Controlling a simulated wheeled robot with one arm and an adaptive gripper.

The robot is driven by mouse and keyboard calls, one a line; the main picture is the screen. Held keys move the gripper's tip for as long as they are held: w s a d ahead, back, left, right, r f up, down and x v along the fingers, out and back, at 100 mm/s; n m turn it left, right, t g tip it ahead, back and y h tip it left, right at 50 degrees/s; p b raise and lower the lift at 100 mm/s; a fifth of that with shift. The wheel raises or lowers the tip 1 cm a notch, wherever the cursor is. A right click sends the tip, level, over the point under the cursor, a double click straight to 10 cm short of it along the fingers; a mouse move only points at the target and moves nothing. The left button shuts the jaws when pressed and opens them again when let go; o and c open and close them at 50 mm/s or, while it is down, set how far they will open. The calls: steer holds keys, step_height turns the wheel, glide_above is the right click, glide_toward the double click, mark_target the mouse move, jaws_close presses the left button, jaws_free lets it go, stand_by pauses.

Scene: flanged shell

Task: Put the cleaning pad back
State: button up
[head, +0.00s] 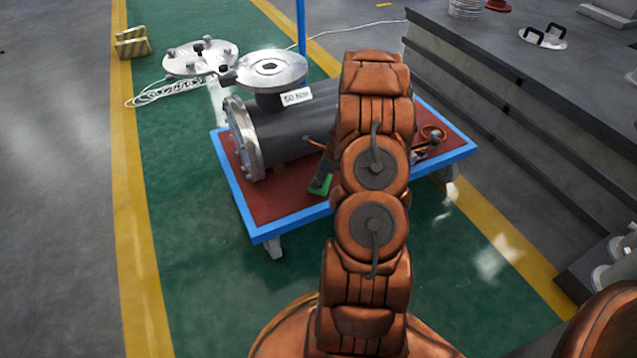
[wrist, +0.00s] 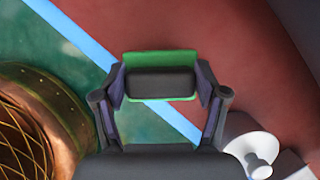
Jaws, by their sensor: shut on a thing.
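The cleaning pad is a green pad with a dark block on it. In the wrist view the cleaning pad (wrist: 160,58) sits between the two fingers of my gripper (wrist: 162,86), which is shut on its sides. In the head view a green corner of the pad (head: 320,185) shows over the red top of the cart (head: 285,205), left of my arm. My gripper (head: 323,168) is mostly hidden there behind my arm. The pad overlaps the cart's blue edge in the wrist view. I cannot tell whether it touches the red surface.
A grey flanged shell (head: 290,125) with a white label lies on the cart. A round lid (head: 200,57) and a coiled white cord (head: 165,92) are behind left. A red ring (head: 433,132) is at the cart's right. A grey stepped bench (head: 500,90) stands right.

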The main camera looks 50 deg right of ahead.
steer(key=shift+w+d, duration=0.1)
steer(key=shift+w, duration=0.2)
step_height(320, 180, down, 4)
steer(key=shift+w+r+b, duration=0.1)
steer(key=shift+r+b, duration=0.05)
steer(key=shift+b, duration=1)
steer(key=shift+r, duration=0.1)
steer(key=o, duration=1.1)
